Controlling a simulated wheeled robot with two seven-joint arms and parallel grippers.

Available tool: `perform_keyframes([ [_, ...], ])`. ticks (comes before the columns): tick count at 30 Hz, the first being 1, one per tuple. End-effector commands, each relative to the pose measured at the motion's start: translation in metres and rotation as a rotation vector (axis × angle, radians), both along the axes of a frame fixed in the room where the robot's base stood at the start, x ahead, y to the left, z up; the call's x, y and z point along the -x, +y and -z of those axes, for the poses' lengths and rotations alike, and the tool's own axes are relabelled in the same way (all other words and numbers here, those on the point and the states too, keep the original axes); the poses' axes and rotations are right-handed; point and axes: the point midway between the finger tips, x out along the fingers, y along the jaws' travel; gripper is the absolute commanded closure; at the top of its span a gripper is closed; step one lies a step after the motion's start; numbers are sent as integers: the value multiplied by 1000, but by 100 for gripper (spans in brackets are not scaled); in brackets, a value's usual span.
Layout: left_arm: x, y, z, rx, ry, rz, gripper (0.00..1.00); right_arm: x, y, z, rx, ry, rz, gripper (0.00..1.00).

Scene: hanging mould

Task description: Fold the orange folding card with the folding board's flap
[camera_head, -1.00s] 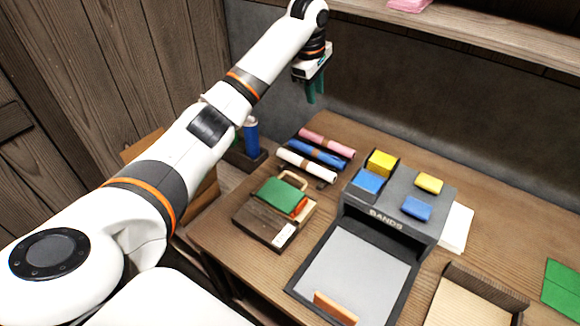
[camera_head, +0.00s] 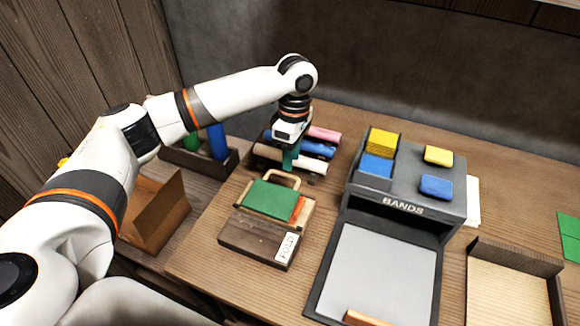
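The folding board (camera_head: 250,235) is a dark wooden block with a white FOLD label at its front right. A green panel, which looks like its flap (camera_head: 269,199), lies on top, with a tan loop handle (camera_head: 283,175) at its back edge. A strip of the orange folding card (camera_head: 299,208) shows at the panel's right edge; the rest is hidden. My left gripper (camera_head: 290,160) points down just behind the handle, in front of the rolls. Its teal fingers overlap in this view, so their opening is unclear. My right gripper is not in view.
Pink, blue and white rolls (camera_head: 318,150) lie behind the board, partly covered by my gripper. A grey BANDS station (camera_head: 405,205) with yellow and blue blocks stands to the right. An open tray (camera_head: 512,290) and a green sheet (camera_head: 571,238) lie further right.

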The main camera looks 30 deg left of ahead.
Motion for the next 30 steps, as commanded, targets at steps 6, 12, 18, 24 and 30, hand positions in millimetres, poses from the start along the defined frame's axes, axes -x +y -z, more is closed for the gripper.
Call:
perform_keyframes([
  [6,4,0,32,-1,0,1,68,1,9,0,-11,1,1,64],
  [12,4,0,42,0,-1,0,68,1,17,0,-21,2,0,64],
  [18,4,0,43,0,-2,0,68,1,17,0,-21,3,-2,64],
  [24,4,0,42,0,-2,0,95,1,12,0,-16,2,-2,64],
  [30,4,0,42,0,-2,0,100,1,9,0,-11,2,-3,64],
])
